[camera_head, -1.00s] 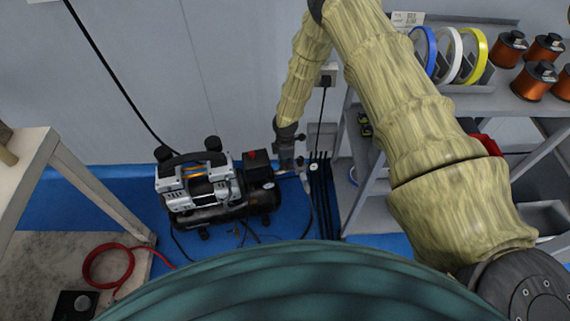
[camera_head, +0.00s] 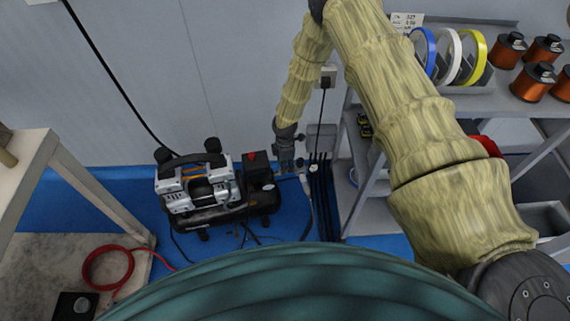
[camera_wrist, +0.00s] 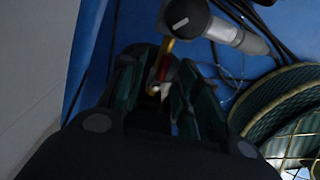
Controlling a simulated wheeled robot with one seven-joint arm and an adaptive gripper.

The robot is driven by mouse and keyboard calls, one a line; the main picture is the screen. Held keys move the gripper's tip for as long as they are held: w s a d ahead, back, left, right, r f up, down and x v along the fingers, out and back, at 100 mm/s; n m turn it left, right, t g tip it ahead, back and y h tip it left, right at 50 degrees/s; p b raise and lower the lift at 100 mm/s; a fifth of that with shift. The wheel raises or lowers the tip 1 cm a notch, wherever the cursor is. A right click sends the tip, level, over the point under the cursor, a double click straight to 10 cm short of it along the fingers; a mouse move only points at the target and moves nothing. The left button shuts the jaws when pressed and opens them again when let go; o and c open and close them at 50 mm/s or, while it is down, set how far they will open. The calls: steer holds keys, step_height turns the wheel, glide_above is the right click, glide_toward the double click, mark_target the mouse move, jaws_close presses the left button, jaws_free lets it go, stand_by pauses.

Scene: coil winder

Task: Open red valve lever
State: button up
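The red valve lever (camera_wrist: 164,62) shows in the wrist view as a narrow red strip with yellowish edges, beside a grey cylindrical fitting (camera_wrist: 184,18). My gripper (camera_wrist: 160,72) has its two dark fingers apart, one on each side of the lever. I cannot tell whether either finger touches it. In the head view my gripper (camera_head: 287,166) points down at the right end of the air compressor (camera_head: 200,187), next to its black box with a red mark (camera_head: 253,157). The lever itself cannot be made out there.
A grey shelf (camera_head: 455,103) with coloured rings and copper spools stands at the right. Black cables (camera_head: 321,200) run down beside my gripper.

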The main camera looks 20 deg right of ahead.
steer(key=shift+r, duration=0.15)
step_height(320, 180, up, 12)
stand_by(0.7)
steer(key=shift+w, duration=0.1)
